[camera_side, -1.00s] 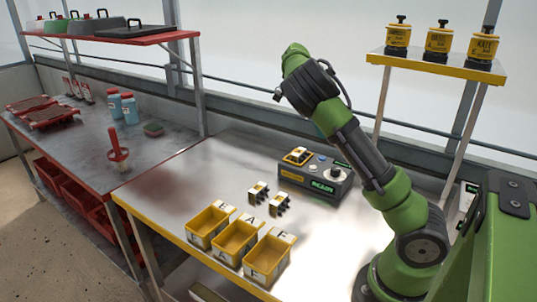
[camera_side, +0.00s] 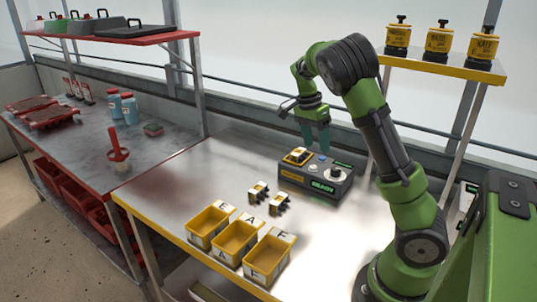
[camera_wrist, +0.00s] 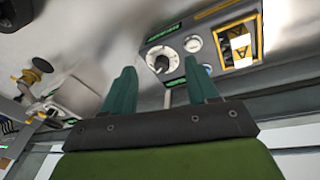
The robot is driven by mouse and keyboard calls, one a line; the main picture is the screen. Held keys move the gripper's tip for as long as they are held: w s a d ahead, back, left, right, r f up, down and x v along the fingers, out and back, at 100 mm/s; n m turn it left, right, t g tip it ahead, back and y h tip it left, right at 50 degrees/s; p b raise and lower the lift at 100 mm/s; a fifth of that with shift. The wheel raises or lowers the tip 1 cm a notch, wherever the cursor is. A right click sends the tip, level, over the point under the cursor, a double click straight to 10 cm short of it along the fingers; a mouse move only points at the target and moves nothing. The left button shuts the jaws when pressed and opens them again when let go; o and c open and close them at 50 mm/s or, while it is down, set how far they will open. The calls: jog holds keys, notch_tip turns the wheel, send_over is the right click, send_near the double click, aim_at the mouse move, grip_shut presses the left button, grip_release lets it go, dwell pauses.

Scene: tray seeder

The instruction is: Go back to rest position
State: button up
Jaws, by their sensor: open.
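My gripper (camera_side: 316,135) is up over the back of the metal table, behind and above the grey control box (camera_side: 318,182). Its teal fingers point down and are apart with nothing between them, as the wrist view (camera_wrist: 163,92) also shows. The control box has a lit green READY sign, a dial, buttons and a yellow-framed slot at its left end. The wrist view shows the box (camera_wrist: 176,77) beyond the fingertips. I cannot tell the exact gap between fingers and box.
Three yellow bins (camera_side: 235,243) stand at the table's front edge, with two small black-and-white parts (camera_side: 279,204) behind them. A yellow shelf (camera_side: 440,66) with three labelled canisters stands at the back right. A red-edged bench (camera_side: 95,150) is at the left. The table's middle left is clear.

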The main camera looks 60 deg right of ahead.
jog(key=s+a+r+n+t+y, duration=0.1)
jog(key=a+n+t+y, duration=0.15)
jog(key=a+n, duration=0.5)
jog(key=a+r+n+t+y, duration=0.1)
jog(key=a+n+t, duration=0.25)
jog(key=a, duration=0.65)
jog(key=s+a+r+n+t, duration=0.3)
jog(key=s+a+r+n, duration=0.2)
jog(key=a, duration=0.5)
jog(key=shift+s+r+n, duration=0.35)
jog(key=shift+s+n, duration=0.55)
jog(key=shift+s, duration=0.25)
